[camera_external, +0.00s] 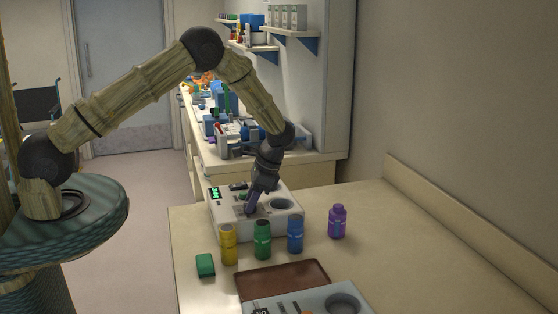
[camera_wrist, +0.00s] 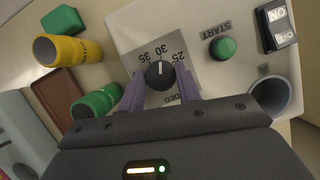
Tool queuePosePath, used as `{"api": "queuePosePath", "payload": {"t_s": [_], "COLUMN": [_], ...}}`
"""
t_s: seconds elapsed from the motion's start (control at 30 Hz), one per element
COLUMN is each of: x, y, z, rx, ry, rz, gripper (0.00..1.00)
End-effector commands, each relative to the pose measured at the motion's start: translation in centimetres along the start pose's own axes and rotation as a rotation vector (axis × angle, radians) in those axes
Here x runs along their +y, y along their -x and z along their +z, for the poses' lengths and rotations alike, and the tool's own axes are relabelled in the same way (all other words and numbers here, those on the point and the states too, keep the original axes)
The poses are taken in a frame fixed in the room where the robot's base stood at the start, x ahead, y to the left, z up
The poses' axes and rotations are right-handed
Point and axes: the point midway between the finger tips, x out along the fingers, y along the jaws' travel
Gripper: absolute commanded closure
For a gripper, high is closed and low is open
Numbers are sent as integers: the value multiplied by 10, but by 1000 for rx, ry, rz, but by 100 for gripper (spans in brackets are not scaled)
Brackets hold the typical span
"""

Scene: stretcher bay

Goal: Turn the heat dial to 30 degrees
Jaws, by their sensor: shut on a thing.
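The heat dial (camera_wrist: 160,75) is a round black knob with a white line on a grey scale plate marked 25, 30 and 35. In the wrist view its line points up at the 30 mark. The dial is on a pale device (camera_external: 282,198) on the table, with a lit green display. My gripper (camera_wrist: 161,82) has its two purple fingers on either side of the dial and is shut on it. In the external view my gripper (camera_external: 250,207) reaches down onto the device's top and hides the dial.
A green START button (camera_wrist: 223,47), a switch (camera_wrist: 276,25) and a round well (camera_wrist: 271,95) are near the dial. Yellow (camera_external: 228,245), green (camera_external: 262,241), blue (camera_external: 295,236) and purple (camera_external: 338,222) bottles stand in front. The table's right side is clear.

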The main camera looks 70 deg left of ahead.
Motion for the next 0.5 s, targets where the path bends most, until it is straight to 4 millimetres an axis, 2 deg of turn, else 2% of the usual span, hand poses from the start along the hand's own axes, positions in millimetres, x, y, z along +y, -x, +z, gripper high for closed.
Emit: {"api": "queuePosePath", "payload": {"t_s": [0.33, 0.37, 0.43, 0.5], "x": [-2, -2, -1, -1], "y": [2, 2, 2, 1], "z": [0, 0, 0, 0], "rx": [4, 4, 3, 3], "ry": [4, 4, 3, 3], "rz": [-3, -3, -2, -2], "gripper": [89, 61, 47, 45]}}
